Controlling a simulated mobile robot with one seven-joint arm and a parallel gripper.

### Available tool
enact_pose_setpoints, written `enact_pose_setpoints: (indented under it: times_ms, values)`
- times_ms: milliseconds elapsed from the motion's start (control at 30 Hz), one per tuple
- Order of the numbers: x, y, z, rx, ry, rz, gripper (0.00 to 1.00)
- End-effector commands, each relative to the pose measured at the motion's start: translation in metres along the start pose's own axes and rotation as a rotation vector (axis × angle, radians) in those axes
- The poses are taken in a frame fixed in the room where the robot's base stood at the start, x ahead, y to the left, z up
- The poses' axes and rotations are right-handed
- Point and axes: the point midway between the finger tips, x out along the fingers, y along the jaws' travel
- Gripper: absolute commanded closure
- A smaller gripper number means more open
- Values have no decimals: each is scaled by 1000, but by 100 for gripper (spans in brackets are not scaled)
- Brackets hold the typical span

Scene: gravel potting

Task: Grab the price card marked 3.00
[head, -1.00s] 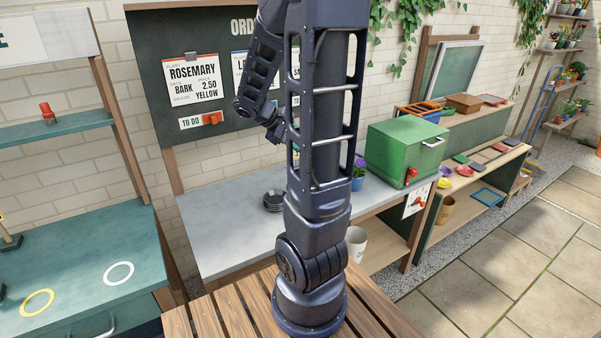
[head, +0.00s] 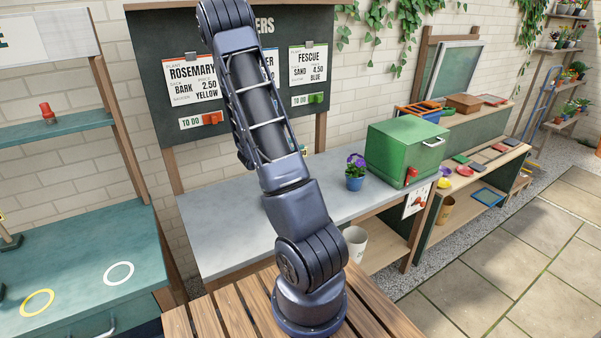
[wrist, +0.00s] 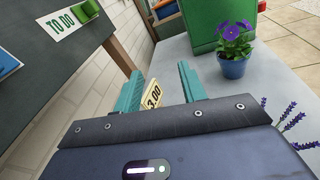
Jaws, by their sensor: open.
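The price card marked 3.00 (wrist: 153,94) is a small cream card with black figures. In the wrist view it shows between the two teal fingers of my gripper (wrist: 160,72), nearer the left finger. The fingers stand apart and are not closed on it. The card's lower part is hidden by the gripper's body. I cannot tell whether a finger touches it.
A blue pot of purple flowers (wrist: 232,66) stands on the grey counter (head: 225,225), right of the gripper. The green box (head: 405,150) stands behind it. Lavender sprigs (wrist: 292,118) show at the wrist view's right edge. The order board (head: 150,70) rises behind the counter.

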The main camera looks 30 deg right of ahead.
Motion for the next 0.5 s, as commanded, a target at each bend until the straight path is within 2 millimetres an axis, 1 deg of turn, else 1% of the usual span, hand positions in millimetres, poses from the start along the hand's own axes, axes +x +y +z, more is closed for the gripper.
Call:
enact_pose_setpoints:
  times_ms: [33,200,367,500]
  values:
    - [3,6,-12,-41,-15,33,59]
    - [8,22,-40,-145,-51,133,59]
    - [10,30,-54,-193,-68,181,59]
    - [11,30,-62,-204,-71,190,59]
